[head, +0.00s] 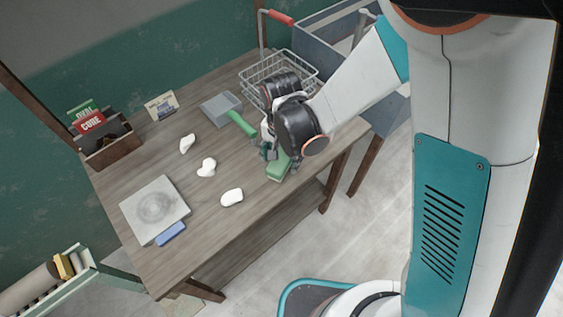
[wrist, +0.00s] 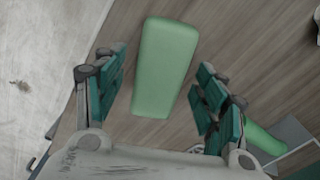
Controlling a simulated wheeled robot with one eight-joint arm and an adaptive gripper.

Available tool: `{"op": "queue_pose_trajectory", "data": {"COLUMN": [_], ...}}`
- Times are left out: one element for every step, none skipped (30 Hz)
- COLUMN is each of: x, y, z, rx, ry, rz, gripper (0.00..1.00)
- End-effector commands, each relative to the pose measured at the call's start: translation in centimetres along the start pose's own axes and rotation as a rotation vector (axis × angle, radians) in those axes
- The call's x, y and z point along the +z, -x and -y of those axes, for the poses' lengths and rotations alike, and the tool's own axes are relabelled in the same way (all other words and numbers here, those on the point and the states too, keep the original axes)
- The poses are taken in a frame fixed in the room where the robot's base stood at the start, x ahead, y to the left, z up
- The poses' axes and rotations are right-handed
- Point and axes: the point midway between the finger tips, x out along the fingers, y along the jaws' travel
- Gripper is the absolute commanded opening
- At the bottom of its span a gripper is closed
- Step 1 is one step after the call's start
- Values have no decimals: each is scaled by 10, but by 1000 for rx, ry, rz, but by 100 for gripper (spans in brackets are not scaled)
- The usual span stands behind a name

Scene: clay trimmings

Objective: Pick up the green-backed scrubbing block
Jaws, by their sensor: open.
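The green-backed scrubbing block (head: 279,170) lies on the wooden table near its front right edge. In the wrist view its green back (wrist: 164,66) faces the camera and shows whole. My gripper (head: 278,153) is over the block's far end in the head view and hides part of it. In the wrist view my gripper (wrist: 160,85) is open, with one finger on each side of the block and gaps between the fingers and the block. I cannot tell how far above the table the fingertips are.
A dustpan (head: 221,108) with a green handle (head: 241,123) lies close behind my gripper. A wire basket (head: 262,75) stands at the back right. Several white clay lumps (head: 207,167) lie left of the block. A square slab (head: 150,207) and blue block (head: 171,234) are farther left.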

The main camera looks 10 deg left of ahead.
Motion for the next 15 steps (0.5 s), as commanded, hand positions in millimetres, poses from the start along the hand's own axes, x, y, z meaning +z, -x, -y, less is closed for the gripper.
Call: {"op": "queue_pose_trajectory", "data": {"x": [0,0,0,0,0,0,0,0,0,0,0,0,0,0,0], "y": [-11,-14,-17,-18,-18,-18,-18,-18,-17,-17,-17,-17,-17,-17,-17], "z": [0,0,0,0,0,0,0,0,0,0,0,0,0,0,0], "rx": [0,0,0,0,0,0,0,0,0,0,0,0,0,0,0], "ry": [0,0,0,0,0,0,0,0,0,0,0,0,0,0,0], "rz": [0,0,0,0,0,0,0,0,0,0,0,0,0,0,0], "gripper": [65,65,65,65,65,65,65,65,65,65,60,51,45,38,29]}}
